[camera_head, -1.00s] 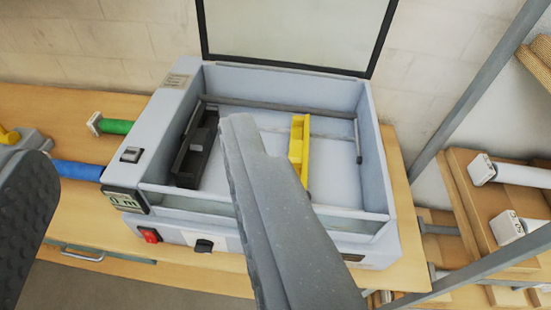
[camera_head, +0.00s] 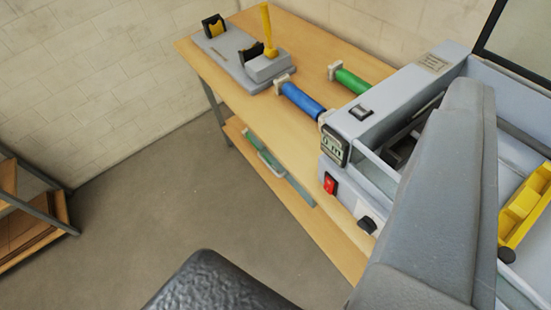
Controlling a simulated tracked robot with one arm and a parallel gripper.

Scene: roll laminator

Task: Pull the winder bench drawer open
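The winder bench (camera_head: 300,165) is a wooden table running from the upper left to the lower right. Its drawer (camera_head: 299,188) has a narrow grey-green front just under the tabletop edge. A light bar handle (camera_head: 270,161) is on that front. The drawer looks shut, with its front close to the bench edge. My gripper (camera_head: 335,175) is open, with a dark textured finger at the bottom and a grey finger at the right. Nothing is between the fingers. The handle appears beyond them, apart from both.
The grey laminator (camera_head: 375,125) with its open lid stands on the bench at right. A blue roll (camera_head: 303,101), a green roll (camera_head: 351,81) and a winder with a yellow crank (camera_head: 267,30) are on the tabletop. A shelf (camera_head: 40,228) stands at left. The floor between is clear.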

